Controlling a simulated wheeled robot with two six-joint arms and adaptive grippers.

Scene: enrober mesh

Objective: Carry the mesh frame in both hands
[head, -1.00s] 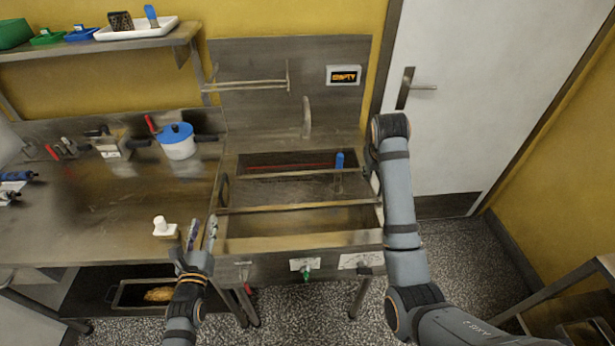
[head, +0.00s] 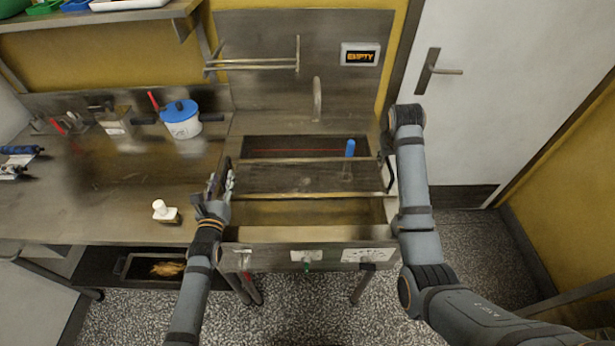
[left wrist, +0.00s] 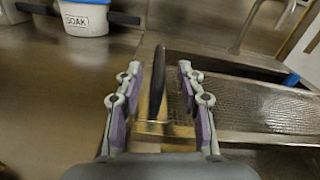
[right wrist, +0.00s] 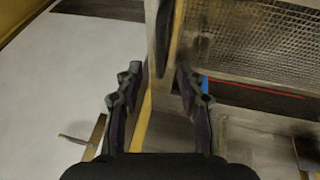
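The mesh frame (head: 300,178) lies level across the open steel enrober in the head view, with a dark upright handle at each end. Its mesh also shows in the left wrist view (left wrist: 265,108) and in the right wrist view (right wrist: 255,40). My left gripper (head: 222,186) is at the frame's left end. In the left wrist view its fingers (left wrist: 160,75) stand apart, with the dark left handle between them. My right gripper (head: 388,160) is at the right end. In the right wrist view its fingers (right wrist: 160,72) stand apart on either side of the right handle.
A blue-lidded white pot (head: 182,120) marked SOAK and a small white-topped item (head: 164,211) stand on the left bench. A blue cylinder (head: 350,148) stands behind the mesh. A panel reading EMPTY (head: 360,55) is on the back wall. Open trough (head: 300,213) lies in front of the mesh.

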